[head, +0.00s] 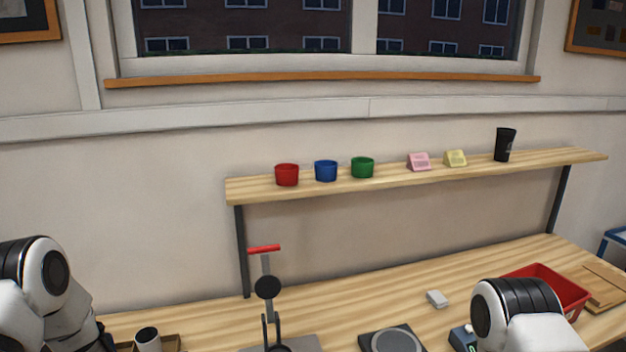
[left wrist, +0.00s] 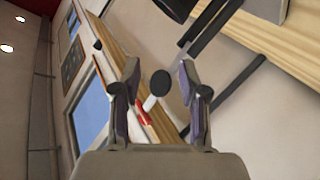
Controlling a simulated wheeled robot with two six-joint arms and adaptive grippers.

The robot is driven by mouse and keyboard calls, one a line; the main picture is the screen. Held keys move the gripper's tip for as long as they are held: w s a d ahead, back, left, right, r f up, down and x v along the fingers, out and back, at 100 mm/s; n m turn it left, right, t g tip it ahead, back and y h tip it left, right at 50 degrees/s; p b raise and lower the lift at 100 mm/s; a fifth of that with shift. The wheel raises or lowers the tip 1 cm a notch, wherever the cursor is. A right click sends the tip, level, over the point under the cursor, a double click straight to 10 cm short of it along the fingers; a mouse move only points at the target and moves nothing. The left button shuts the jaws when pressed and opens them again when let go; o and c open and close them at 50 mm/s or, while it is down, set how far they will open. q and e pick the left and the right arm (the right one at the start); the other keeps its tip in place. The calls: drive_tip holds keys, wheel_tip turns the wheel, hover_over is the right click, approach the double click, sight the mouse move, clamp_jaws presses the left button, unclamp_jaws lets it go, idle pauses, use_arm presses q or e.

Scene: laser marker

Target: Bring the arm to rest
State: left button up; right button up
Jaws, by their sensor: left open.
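My left gripper (left wrist: 160,78) is open in the left wrist view, with nothing between its fingertips. Beyond its fingers, some way off, shows a device with a round black disc (left wrist: 160,83) and a red handle (left wrist: 142,116). A similar upright device with a red handle (head: 264,249) and a black disc (head: 268,287) stands on the wooden table (head: 350,310) in the head view. In the head view my left arm is at the lower left edge and my right arm at the lower right; neither gripper shows there.
A shelf (head: 390,184) over the table holds red (head: 287,175), blue (head: 326,171) and green (head: 362,167) cups, two small cards and a black tumbler (head: 505,145). A red bin (head: 560,285), a grey block (head: 437,299) and a round-topped plate (head: 396,342) are on the table.

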use_arm(q)
drive_tip(key=s+f+g+y, duration=0.1)
drive_tip(key=s+f+y, duration=0.1)
drive_tip(key=s+f, duration=0.2)
drive_tip(key=s+a+f+n+g+y, duration=0.1)
drive_tip(key=s+f+y, duration=0.1)
drive_tip(key=s+f, duration=0.2)
drive_tip(key=s+f+n+g+y, duration=0.1)
drive_tip(key=s+f, duration=0.3)
drive_tip(key=f, duration=0.1)
drive_tip(key=shift+s+a+f+y, duration=0.1)
drive_tip(key=shift+s+a+y, duration=0.15)
drive_tip(key=shift+s+y, duration=0.15)
drive_tip(key=s+a+f+g+y, duration=0.2)
drive_tip(key=s+g, duration=0.2)
drive_tip(key=s, duration=0.7)
drive_tip(key=s+a+f+g+y, duration=0.2)
drive_tip(key=s+a+g+y, duration=0.1)
drive_tip(key=s, duration=0.8)
drive_tip(key=f+b, duration=0.4)
drive_tip(key=shift+w+f, duration=0.2)
drive_tip(key=shift+f, duration=0.2)
drive_tip(key=shift+s, duration=0.1)
